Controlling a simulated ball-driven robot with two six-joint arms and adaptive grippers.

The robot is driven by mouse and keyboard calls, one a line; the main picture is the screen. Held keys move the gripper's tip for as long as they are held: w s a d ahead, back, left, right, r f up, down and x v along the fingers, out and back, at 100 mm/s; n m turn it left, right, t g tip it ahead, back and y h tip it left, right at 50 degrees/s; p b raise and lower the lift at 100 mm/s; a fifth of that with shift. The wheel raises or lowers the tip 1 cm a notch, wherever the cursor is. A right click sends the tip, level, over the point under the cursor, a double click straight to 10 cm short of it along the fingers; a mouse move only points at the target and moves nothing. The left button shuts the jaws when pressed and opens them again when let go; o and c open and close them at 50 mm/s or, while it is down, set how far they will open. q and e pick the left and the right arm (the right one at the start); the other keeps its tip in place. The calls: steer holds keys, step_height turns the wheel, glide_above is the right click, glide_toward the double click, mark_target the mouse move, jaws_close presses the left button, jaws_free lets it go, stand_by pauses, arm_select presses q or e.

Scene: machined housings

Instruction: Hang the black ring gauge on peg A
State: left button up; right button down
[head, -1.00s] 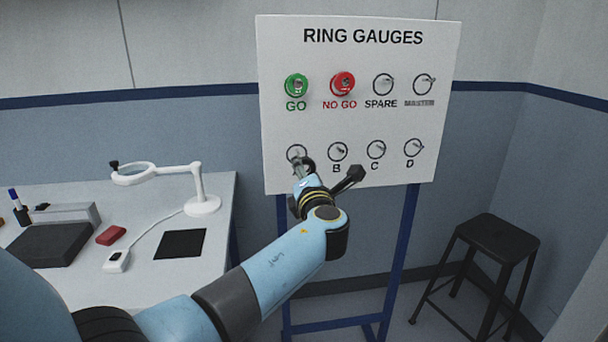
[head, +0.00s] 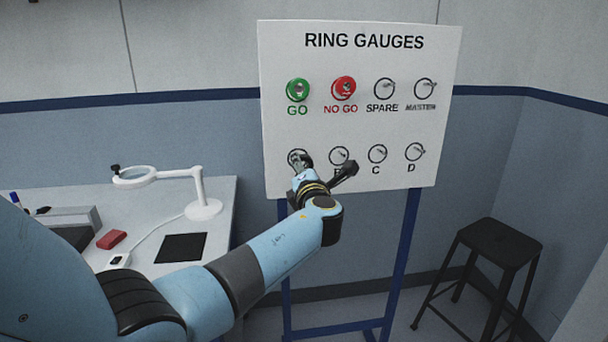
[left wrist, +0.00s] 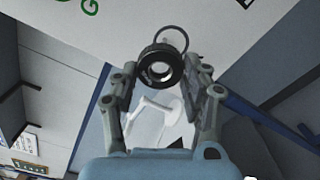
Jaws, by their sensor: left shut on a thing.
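The black ring gauge (left wrist: 160,66) is between the two fingertips of my left gripper (left wrist: 163,77) in the left wrist view, and the gripper is shut on it. In the head view my left gripper (head: 302,170) is in front of the lower left corner of the white board, at the leftmost lower peg. Peg A's drawn circle (head: 299,158) shows partly behind the gripper; its letter is hidden. In the left wrist view a drawn circle (left wrist: 172,39) shows just beyond the ring's upper edge. I cannot tell whether the ring is around the peg. My right gripper is not in view.
The ring gauge board (head: 360,60) has a green ring (head: 298,89) on GO and a red ring (head: 343,88) on NO GO. Pegs C (head: 377,153) and D (head: 414,152) are empty. A bench with a magnifier (head: 204,207) is left, a stool (head: 498,243) right.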

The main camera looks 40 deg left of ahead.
arm_select(q)
steer(key=shift+f+b+x, duration=0.15)
steer(key=shift+b+x, duration=0.5)
steer(key=shift+x, duration=0.9)
steer(key=shift+f+b+x, duration=0.15)
steer(key=shift+b+x, duration=0.5)
steer(key=shift+x, duration=0.9)
steer(key=o, duration=1.4)
steer(key=shift+c, duration=0.2)
steer(key=shift+d, duration=0.1)
steer(key=v, duration=1.2)
